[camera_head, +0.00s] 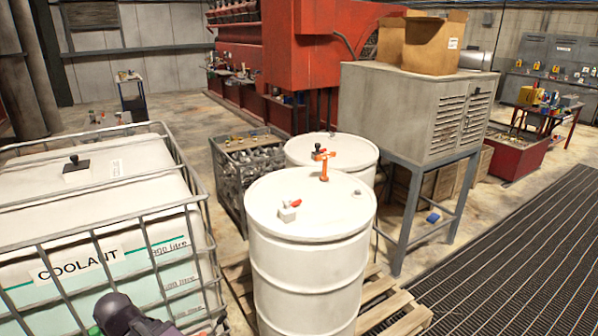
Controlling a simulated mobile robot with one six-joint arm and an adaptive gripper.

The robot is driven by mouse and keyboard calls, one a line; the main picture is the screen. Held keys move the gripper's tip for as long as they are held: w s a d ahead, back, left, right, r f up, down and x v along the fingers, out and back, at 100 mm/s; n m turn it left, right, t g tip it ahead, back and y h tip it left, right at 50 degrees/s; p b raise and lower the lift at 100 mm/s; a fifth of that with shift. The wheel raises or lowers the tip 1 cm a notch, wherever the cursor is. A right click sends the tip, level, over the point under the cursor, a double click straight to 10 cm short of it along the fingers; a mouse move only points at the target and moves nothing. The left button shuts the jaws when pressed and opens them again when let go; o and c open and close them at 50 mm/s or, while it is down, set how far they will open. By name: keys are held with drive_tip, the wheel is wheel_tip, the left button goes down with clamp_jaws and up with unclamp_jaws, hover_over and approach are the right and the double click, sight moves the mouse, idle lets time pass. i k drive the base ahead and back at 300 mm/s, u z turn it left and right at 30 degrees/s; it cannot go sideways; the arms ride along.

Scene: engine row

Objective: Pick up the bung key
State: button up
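An orange tool with a crossbar and a short upright stem (324,167), which looks like the bung key, stands at the back rim of the front white drum (310,260). I cannot tell whether it rests on the drum lid or is fitted to something. On the same lid sits a small white block with a red handle (289,209), and a small round bung (357,193) is near the right rim. A dark, rounded part of my arm shows at the bottom left. My gripper's fingers are not in view.
A second white drum (330,145) stands just behind, a small black-knobbed item on it. A caged coolant tank (140,265) is at left. A grey cabinet on legs (400,115) stands behind right. Open grating floor (510,270) lies at right. The drums stand on a wooden pallet (405,315).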

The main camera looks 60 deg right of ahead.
sight(324, 178)
drive_tip(key=u, duration=1.2)
drive_tip(key=k, duration=1.7)
drive_tip(key=z, duration=1.8)
